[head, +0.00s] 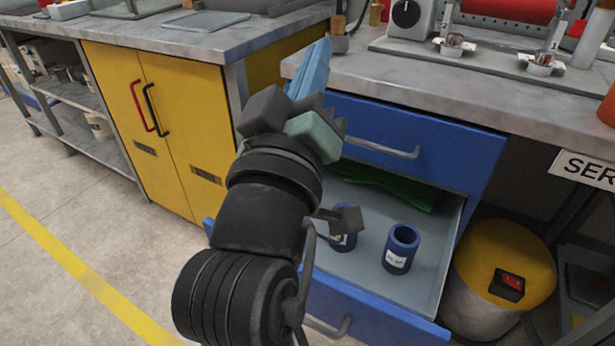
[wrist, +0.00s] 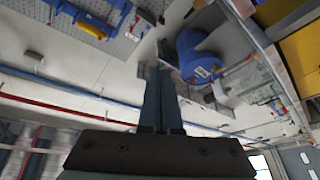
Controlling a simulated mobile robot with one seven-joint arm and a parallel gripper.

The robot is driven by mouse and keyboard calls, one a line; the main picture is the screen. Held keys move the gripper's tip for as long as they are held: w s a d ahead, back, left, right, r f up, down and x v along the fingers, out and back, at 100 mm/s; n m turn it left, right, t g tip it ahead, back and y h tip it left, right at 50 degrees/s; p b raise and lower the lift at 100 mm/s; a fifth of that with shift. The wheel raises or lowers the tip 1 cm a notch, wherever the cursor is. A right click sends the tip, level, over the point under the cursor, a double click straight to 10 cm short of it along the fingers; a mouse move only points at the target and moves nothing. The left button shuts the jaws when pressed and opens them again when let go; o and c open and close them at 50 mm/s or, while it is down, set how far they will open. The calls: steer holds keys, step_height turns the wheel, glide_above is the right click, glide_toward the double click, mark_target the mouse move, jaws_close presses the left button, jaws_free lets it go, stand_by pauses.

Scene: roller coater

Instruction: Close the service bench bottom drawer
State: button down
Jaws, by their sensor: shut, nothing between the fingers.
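The blue service bench (head: 420,150) stands at the right in the head view. Its bottom drawer (head: 385,318) is pulled out, showing a grey inside and a blue front with a grey handle (head: 330,328). Two blue labelled containers (head: 402,249) and a green cloth-like item (head: 385,187) are inside; my arm partly covers one container. My gripper (head: 318,50) is raised above the drawer, near the bench top's left front corner, pointing upward. Its fingers are together and empty, also in the wrist view (wrist: 160,85). The drawer is not in the wrist view.
The upper drawer (head: 440,143) is shut, its handle sticking out. A yellow-lidded bin (head: 500,265) stands right of the open drawer. A yellow cabinet (head: 160,120) stands at the left. The floor (head: 90,270) at the left is clear, with a yellow line.

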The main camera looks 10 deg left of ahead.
steer(key=s+a+f+n+g+h+p, duration=0.2)
steer(key=a+f+n+g, duration=0.3)
steer(key=f, duration=0.7)
steer(key=s+a+f+n+g+h+p, duration=0.1)
steer(key=s+a+f+n, duration=0.15)
steer(key=f+n, duration=0.7)
steer(key=s+a+f+n+t+h+p, duration=0.1)
steer(key=s+a+f+n, duration=0.1)
steer(key=s+f+n, duration=0.4)
steer(key=s+a+f+n+t+h+p, duration=0.1)
steer(key=s+a+f+n+p, duration=0.15)
steer(key=s+n, duration=0.45)
steer(key=w+d+m+b, duration=0.2)
steer(key=w+d+b, duration=0.2)
steer(key=w, duration=0.7)
steer(key=shift+d+f, duration=0.25)
steer(key=shift+f, duration=0.1)
steer(key=shift+w, duration=0.15)
